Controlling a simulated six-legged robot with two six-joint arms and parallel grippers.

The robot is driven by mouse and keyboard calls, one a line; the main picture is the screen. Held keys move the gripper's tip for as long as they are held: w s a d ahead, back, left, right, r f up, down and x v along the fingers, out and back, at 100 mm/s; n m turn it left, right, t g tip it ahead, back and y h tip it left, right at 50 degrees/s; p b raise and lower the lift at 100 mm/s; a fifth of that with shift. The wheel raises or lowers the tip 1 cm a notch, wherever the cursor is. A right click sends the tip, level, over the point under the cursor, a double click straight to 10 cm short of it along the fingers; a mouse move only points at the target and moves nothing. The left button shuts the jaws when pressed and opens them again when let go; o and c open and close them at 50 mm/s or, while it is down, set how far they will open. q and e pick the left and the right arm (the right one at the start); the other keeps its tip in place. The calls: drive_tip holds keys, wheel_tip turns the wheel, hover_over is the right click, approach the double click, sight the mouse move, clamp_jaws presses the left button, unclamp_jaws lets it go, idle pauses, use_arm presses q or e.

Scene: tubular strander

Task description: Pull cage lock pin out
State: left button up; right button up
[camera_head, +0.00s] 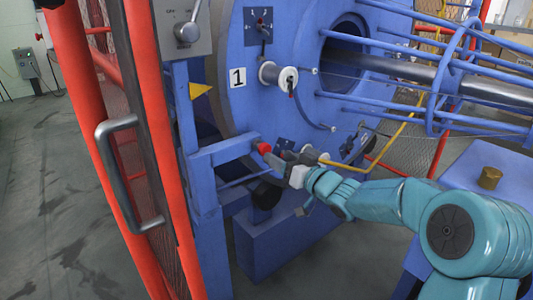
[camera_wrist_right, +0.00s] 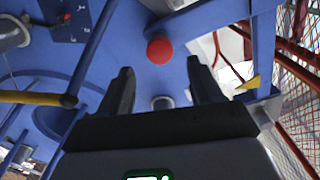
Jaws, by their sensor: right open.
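The cage lock pin shows as a round red knob (camera_head: 263,147) at the end of a blue bracket arm (camera_head: 228,150), beside the large blue cage disc. In the right wrist view the red knob (camera_wrist_right: 160,50) is just beyond the fingertips, near the middle between them. My right gripper (camera_head: 275,158) reaches in from the right, close to the knob. In the wrist view its two dark fingers (camera_wrist_right: 163,80) are apart with nothing between them that they grip. The pin's shaft is hidden behind the knob. My left gripper is not in view.
A red guard frame with a grey handle (camera_head: 118,170) stands at the left. The blue disc carries a white spool (camera_head: 278,75) and a "1" plate (camera_head: 237,77). A yellow bar (camera_head: 385,130) and blue rods lie at the right.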

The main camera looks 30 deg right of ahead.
sight(267, 149)
drive_tip(key=w, duration=0.6)
drive_tip(key=shift+w+a+b, duration=0.25)
drive_tip(key=shift+w+b, duration=0.05)
drive_tip(key=shift+w, duration=0.1)
clamp_jaws()
